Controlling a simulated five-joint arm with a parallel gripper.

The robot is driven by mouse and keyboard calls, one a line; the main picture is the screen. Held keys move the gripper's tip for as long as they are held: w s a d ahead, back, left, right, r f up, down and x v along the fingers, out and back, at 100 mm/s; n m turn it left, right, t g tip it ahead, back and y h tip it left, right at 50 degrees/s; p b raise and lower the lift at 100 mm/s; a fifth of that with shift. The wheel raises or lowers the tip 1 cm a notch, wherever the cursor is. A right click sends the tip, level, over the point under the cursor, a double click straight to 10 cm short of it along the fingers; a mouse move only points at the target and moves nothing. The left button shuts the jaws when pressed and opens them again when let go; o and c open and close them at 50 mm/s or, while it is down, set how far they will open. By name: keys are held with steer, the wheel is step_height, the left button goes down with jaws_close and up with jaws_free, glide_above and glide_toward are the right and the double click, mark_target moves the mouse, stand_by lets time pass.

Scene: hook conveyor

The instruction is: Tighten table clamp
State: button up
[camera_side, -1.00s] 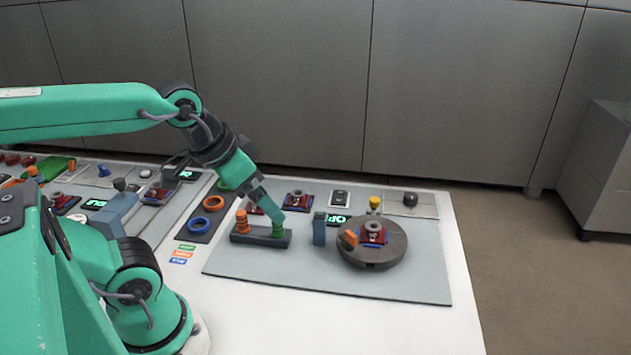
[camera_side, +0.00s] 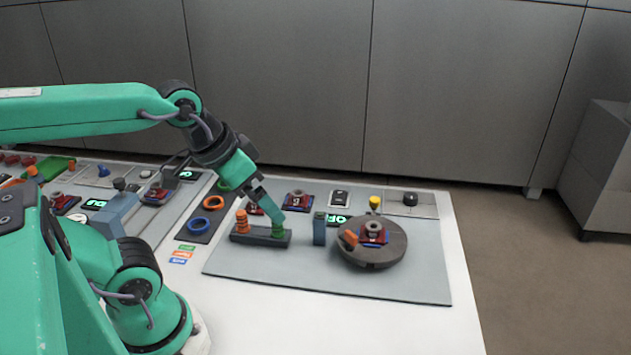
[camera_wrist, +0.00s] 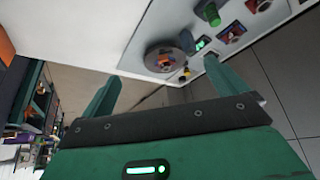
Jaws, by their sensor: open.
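The round grey table (camera_side: 385,250) stands on the mat at the right of the side view. It also shows in the wrist view (camera_wrist: 152,64). A small orange block (camera_side: 349,238), which may be its clamp, sits at its left edge. A dark red and blue part with a grey ring (camera_side: 373,232) rests on the table's top. My gripper (camera_side: 279,217) is left of the round table, low at the green peg of a dark rack. In the wrist view my gripper's (camera_wrist: 161,70) two fingers are spread apart with nothing between them. Whether it touches the green peg cannot be told.
The dark rack (camera_side: 261,238) holds an orange peg (camera_side: 242,221) and a green peg (camera_side: 278,229). A blue-grey upright block (camera_side: 319,229) stands between the rack and the round table. A yellow-topped post (camera_side: 375,202) and a black knob (camera_side: 410,199) are behind. The mat's front is clear.

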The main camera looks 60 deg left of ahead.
steer(key=shift+w, duration=0.15)
steer(key=c, duration=0.9)
steer(key=shift+w+r+n, duration=0.1)
steer(key=shift+w+n, duration=0.1)
steer(key=shift+n, duration=0.1)
steer(key=c, duration=0.4)
steer(key=shift+w+n, duration=0.3)
steer(key=shift+c, duration=0.7)
steer(key=n+g, duration=0.6)
steer(key=n, duration=1.1)
glide_above(351, 234)
step_height(351, 234, down, 10)
steer(key=shift+w+r, duration=0.1)
steer(key=shift+f, duration=3.9)
